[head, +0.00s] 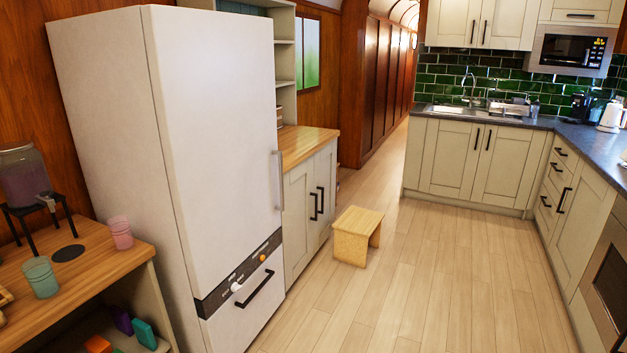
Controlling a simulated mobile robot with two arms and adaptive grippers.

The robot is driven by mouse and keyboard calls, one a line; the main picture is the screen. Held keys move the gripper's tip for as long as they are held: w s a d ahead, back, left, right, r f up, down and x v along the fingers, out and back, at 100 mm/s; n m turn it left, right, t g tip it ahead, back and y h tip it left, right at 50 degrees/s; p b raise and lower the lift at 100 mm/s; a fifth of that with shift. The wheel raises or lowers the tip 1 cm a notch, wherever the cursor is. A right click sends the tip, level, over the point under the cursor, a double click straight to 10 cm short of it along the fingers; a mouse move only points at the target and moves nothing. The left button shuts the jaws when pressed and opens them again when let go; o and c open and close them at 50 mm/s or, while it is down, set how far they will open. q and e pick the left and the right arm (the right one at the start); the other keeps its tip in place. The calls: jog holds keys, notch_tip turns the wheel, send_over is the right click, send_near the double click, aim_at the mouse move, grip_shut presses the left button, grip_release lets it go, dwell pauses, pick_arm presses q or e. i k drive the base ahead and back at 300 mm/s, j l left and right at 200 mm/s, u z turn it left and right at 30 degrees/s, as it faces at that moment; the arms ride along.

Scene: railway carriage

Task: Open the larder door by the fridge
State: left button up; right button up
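The tall white fridge (215,130) stands at the left, its door shut, with a long upright handle (279,180) on the door's right edge. Beside it on the far side is a low cream cupboard (298,228) with a wooden top. Its two doors look shut. Two black upright handles (314,207) sit close together near the middle of the cupboard front. The frame does not show which door is the larder's, and no label is visible. Neither of my grippers is in view.
A small wooden stool (357,236) stands on the floor just in front of the cupboard. Open shelves (285,60) rise above the wooden top. A wooden table (75,262) with cups and a drink dispenser is at the left. The floor (430,290) right of the stool is clear.

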aim_at(297, 218)
jog(key=i+l+z, duration=0.2)
jog(key=i, duration=0.4)
jog(key=i+l+z, duration=0.2)
jog(key=i, duration=0.45)
jog(key=i+l+z, duration=0.2)
jog(key=i, duration=0.4)
jog(key=j, duration=0.1)
